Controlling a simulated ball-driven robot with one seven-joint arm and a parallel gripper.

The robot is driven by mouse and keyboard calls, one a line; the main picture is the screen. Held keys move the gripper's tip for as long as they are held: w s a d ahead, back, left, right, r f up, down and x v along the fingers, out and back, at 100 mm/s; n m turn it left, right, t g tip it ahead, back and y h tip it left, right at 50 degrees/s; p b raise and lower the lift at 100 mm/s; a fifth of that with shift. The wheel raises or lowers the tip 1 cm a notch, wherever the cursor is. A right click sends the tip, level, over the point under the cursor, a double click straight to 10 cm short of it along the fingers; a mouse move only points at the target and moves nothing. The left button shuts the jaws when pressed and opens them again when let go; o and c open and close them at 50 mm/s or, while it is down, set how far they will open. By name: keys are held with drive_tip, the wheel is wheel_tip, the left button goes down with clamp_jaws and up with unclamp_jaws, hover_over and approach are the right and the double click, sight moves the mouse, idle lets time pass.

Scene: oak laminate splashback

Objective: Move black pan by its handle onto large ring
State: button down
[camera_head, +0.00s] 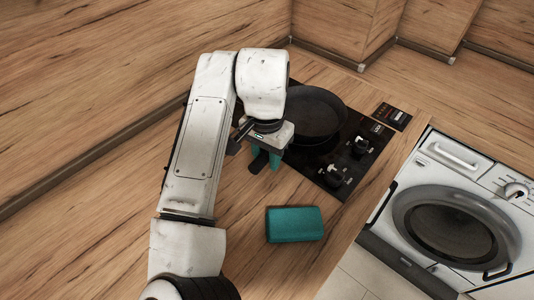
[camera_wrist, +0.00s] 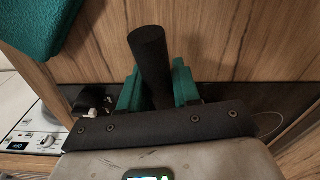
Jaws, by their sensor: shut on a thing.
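The black pan (camera_head: 318,112) sits over the back part of the black hob (camera_head: 330,188). Its near side is partly hidden by my arm in the head view. My gripper (camera_head: 264,160), with green fingers, is at the hob's left edge. In the wrist view my gripper (camera_wrist: 157,88) is shut with a finger on each side of the pan's dark round handle (camera_wrist: 149,50), which sticks out beyond the fingers. The large ring cannot be made out; the pan and my arm cover much of the hob. I cannot tell whether the pan touches the hob.
A teal block (camera_head: 295,224) lies on the wooden counter in front of the hob and shows in the wrist view (camera_wrist: 42,25). Black knobs (camera_head: 334,176) stand up at the hob's right. A washing machine (camera_head: 450,215) is at the right. A wooden wall rises behind.

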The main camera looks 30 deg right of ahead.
drive_tip(key=c, duration=0.7)
unclamp_jaws()
drive_tip(key=shift+a, duration=0.1)
drive_tip(key=shift+s+a, duration=0.55)
drive_tip(key=shift+a, duration=0.45)
drive_tip(key=shift+s+a, duration=0.55)
drive_tip(key=shift+a, duration=0.45)
drive_tip(key=shift+s+a, duration=0.55)
drive_tip(key=shift+a, duration=0.45)
wheel_tip(320, 180, up, 7)
drive_tip(key=p, duration=0.5)
drive_tip(key=shift+p, duration=0.4)
